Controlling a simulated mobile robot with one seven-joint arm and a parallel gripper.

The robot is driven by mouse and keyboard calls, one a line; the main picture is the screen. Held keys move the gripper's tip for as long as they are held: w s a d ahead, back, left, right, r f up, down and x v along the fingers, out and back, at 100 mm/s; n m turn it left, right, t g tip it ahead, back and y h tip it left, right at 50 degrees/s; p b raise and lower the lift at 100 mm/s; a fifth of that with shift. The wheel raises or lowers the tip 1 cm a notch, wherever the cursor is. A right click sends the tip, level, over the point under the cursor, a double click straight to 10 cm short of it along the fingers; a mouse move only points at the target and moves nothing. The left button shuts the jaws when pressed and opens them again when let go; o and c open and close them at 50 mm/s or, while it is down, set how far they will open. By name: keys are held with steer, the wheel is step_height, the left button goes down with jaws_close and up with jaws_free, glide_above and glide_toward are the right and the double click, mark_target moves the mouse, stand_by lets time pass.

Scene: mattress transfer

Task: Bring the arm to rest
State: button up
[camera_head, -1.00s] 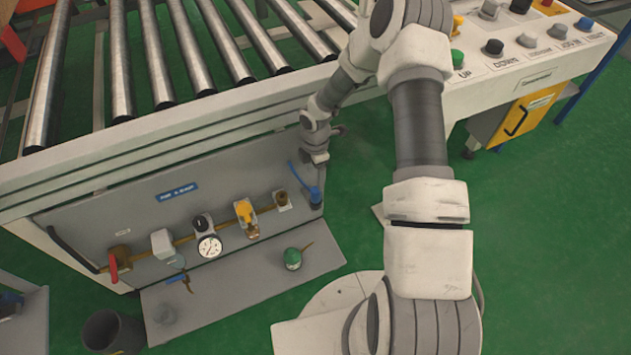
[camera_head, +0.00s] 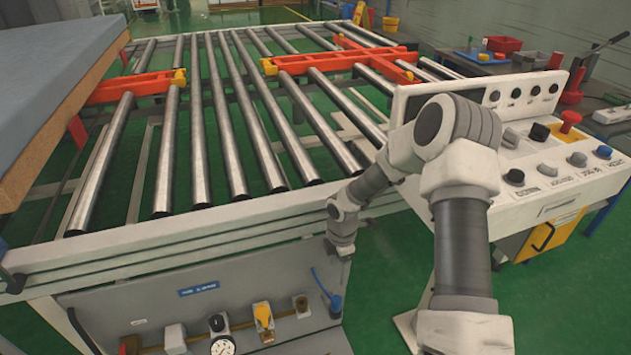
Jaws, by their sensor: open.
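My arm rises from the bottom right to an elbow over the control panel's near left corner, then bends down and away. My gripper (camera_head: 341,252) is at its end, small, pointing down beside the front edge of the roller table (camera_head: 180,240). It is open, though its fingers are hard to make out. Nothing shows in it. It appears above the blue-handled valve (camera_head: 335,304) on the grey front panel (camera_head: 130,302); I cannot tell the distance between them.
The control panel (camera_head: 560,205) with knobs stands close right of my arm. A thick mattress-like slab (camera_head: 60,75) is at left. Orange stops (camera_head: 335,60) cross the rollers. A gauge (camera_head: 222,345) and valves line the front panel. Green floor (camera_head: 385,270) is open right of the gripper.

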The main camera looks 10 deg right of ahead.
steer(key=s+d+r+m+t+h, duration=0.1)
steer(key=s+r+m, duration=0.2)
steer(key=r, duration=0.6)
steer(key=s+d+r+m+t+h, duration=0.1)
steer(key=s+r+m, duration=0.15)
steer(key=r, duration=0.55)
steer(key=s+d+r+m, duration=0.15)
steer(key=r+m, duration=0.25)
steer(key=r, duration=0.5)
steer(key=s+a+r+m+t+y, duration=0.1)
steer(key=s+a+r+m+t, duration=0.1)
steer(key=s+r+m, duration=0.55)
steer(key=s+a+r+m+t+y, duration=0.1)
steer(key=s+r+m+t, duration=0.2)
steer(key=s, duration=0.7)
step_height(320, 180, up, 20)
steer(key=g+p, duration=0.1)
steer(key=p, duration=1.8)
steer(key=shift+s+a, duration=0.25)
steer(key=shift+s, duration=0.2)
steer(key=shift+r, duration=0.1)
